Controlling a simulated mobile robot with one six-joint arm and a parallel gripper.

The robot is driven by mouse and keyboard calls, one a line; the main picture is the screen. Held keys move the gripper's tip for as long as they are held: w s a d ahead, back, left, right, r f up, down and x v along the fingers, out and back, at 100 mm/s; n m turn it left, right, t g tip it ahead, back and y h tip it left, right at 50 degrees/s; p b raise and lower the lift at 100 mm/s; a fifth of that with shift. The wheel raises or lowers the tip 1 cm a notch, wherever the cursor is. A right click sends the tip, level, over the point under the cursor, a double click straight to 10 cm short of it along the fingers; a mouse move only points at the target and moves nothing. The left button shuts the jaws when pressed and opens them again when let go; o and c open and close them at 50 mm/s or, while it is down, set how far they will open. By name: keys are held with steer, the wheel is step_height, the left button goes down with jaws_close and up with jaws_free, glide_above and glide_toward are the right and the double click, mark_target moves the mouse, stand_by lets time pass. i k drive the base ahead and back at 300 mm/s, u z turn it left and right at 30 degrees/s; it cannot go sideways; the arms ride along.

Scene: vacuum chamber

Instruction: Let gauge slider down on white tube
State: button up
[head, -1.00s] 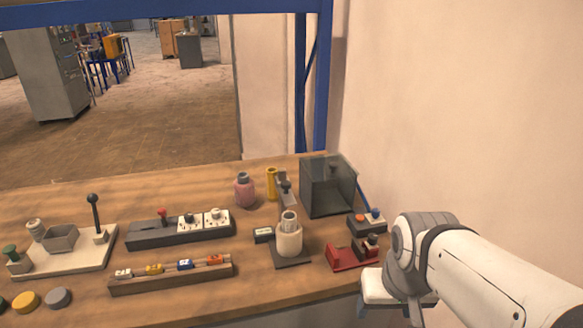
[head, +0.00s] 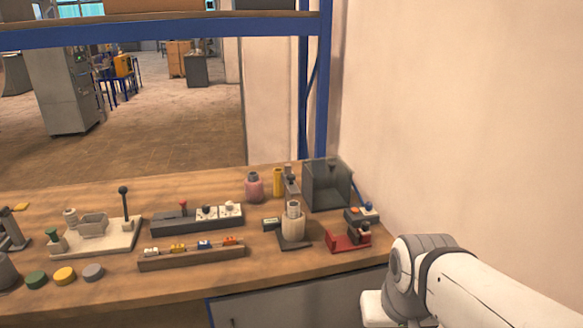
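A cream cylinder (head: 292,230) stands upright on a dark square base (head: 294,244) at the right of the bench, with a narrower pale tube (head: 293,209) standing out of its top. This looks like the white tube, but I cannot be sure. Just behind it is a grey upright piece with a dark block (head: 291,184), possibly the gauge and its slider. From here I cannot tell whether the block touches the tube. A small dark box with a pale face (head: 271,224) sits left of the tube. My arm reaches in at the lower right; my gripper's fingers do not show.
A red holder (head: 346,241), a small box with coloured buttons (head: 361,215) and an open grey box (head: 326,186) stand to the right. A pink bottle (head: 254,187) and yellow cylinder (head: 278,182) are behind. A wooden rack (head: 191,257) lies front left. A wall closes the right side.

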mark_target(292, 182)
steer(key=u, duration=0.25)
steer(key=i, duration=1.1)
steer(key=u, duration=0.25)
